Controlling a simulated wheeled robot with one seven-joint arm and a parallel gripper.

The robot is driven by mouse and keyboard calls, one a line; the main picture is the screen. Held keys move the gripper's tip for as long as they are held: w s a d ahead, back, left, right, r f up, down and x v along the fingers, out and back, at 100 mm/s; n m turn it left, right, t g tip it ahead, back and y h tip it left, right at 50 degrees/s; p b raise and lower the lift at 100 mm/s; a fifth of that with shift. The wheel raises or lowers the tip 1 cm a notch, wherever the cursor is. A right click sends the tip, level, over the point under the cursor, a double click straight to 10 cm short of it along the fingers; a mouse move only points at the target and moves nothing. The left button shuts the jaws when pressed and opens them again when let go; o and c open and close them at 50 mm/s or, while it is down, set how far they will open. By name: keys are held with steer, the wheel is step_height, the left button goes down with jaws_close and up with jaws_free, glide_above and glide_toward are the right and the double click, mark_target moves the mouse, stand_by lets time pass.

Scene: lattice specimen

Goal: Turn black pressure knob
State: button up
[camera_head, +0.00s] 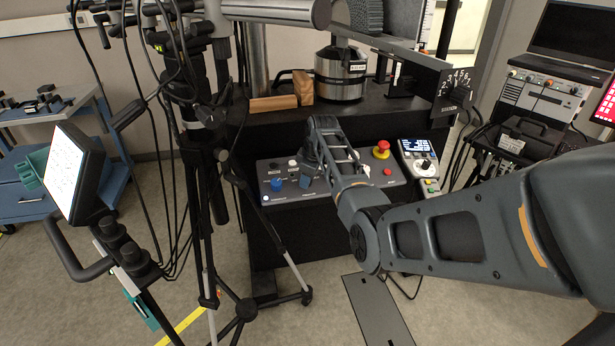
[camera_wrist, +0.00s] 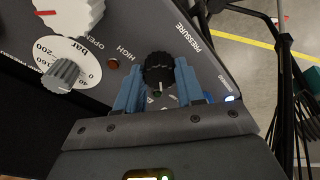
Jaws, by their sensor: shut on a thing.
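The black pressure knob (camera_wrist: 158,71) is ribbed and sits on the dark panel by the printed word PRESSURE in the wrist view. My gripper (camera_wrist: 157,78) is shut on it, with one blue finger on each side. In the head view my gripper (camera_head: 306,172) reaches down onto the left half of the control panel (camera_head: 345,188). My gripper and arm hide part of the panel there, and I cannot make out the black knob clearly in that view. The knob's exact turn angle is hard to read.
In the wrist view, a grey knob (camera_wrist: 62,76) on a bar dial and a large white knob (camera_wrist: 72,12) stand left of the gripper. A red emergency button (camera_head: 381,149) and a handheld controller (camera_head: 419,160) lie to the right. A tripod (camera_head: 200,200) stands close on the left.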

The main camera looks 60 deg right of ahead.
stand_by(0.3)
steer(key=o, duration=1)
steer(key=shift+o, duration=0.2)
steer(key=v, duration=0.7)
steer(key=shift+r, duration=0.35)
steer(key=shift+s+a, duration=0.1)
steer(key=shift+s, duration=0.05)
